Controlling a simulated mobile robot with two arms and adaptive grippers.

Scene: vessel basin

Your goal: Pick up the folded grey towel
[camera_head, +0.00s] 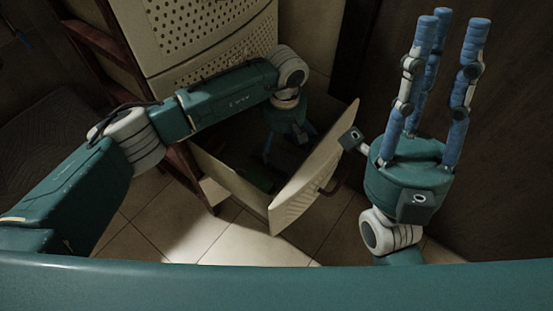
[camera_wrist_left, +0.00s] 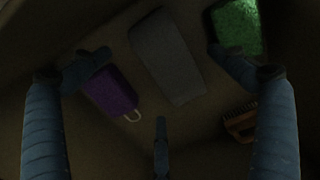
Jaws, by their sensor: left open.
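The folded grey towel (camera_wrist_left: 166,58) lies flat in the open drawer, in the upper middle of the left wrist view. My left gripper (camera_wrist_left: 163,105) is open, with its blue fingers spread around the towel's area and apart from it. In the head view my left gripper (camera_head: 285,140) reaches down into the drawer, and its fingers are partly in shadow. The towel cannot be made out there. My right gripper (camera_head: 436,75) is raised at the right of the head view, fingers pointing up, spread and empty.
The open drawer (camera_head: 306,182) has its front panel towards the right. Inside lie a purple item with a loop (camera_wrist_left: 112,92), a green block (camera_wrist_left: 237,27) and a brown brush (camera_wrist_left: 240,121). A perforated cream cabinet (camera_head: 205,30) stands behind. Tiled floor (camera_head: 235,240) is clear in front.

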